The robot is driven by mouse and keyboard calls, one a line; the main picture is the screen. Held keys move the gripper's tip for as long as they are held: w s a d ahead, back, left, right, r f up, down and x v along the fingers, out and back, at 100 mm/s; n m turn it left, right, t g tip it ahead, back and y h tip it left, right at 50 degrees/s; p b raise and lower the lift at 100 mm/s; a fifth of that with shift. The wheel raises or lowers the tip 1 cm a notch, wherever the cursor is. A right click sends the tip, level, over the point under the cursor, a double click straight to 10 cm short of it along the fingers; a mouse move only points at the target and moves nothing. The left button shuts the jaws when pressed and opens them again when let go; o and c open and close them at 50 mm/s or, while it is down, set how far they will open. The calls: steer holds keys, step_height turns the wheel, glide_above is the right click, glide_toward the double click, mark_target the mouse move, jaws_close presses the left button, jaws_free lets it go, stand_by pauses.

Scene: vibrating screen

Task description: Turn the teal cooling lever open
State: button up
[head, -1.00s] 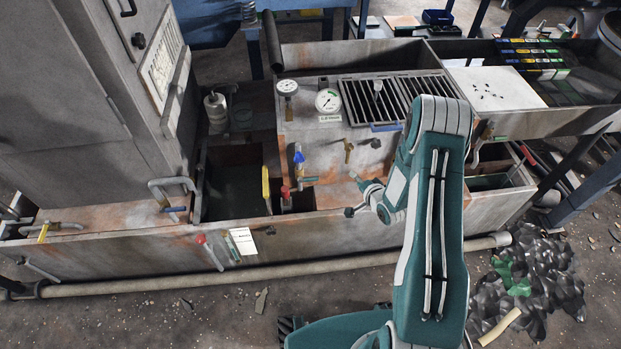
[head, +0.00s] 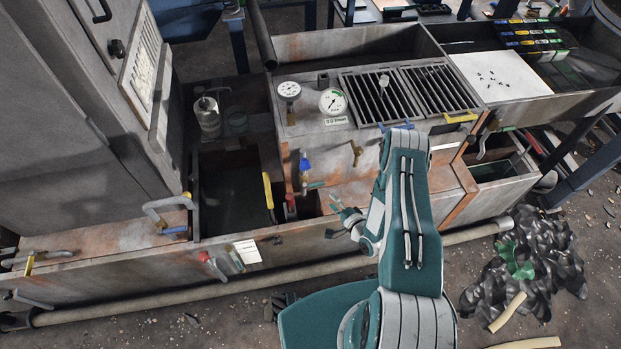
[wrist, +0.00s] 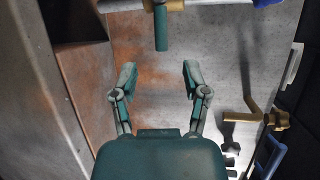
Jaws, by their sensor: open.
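The teal lever (head: 315,185) is a small handle on a brass valve below a blue-handled valve (head: 305,163), on the front of the machine's grey box. In the wrist view the teal lever (wrist: 161,28) hangs from a brass fitting at the top centre. My gripper (wrist: 159,76) is open and empty, its fingers spread, with the lever ahead and roughly centred between them but apart from them. In the head view my gripper (head: 335,213) is just right of and below the lever. Part of the lever's fitting is cut off by the wrist view's top edge.
A red-handled lever (head: 291,202) and a yellow handle (head: 268,190) are close to the left. A brass valve (head: 356,151) is up and right, with gauges (head: 332,101) above. The tank's front wall (head: 300,240) runs below my gripper.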

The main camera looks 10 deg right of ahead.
mark_target(317, 185)
steer(key=x, duration=1)
steer(key=shift+w, duration=0.1)
steer(key=shift+d+f, duration=0.1)
steer(key=shift+d, duration=0.1)
steer(key=shift+c, duration=0.3)
steer(key=shift+a, duration=0.15)
jaws_close()
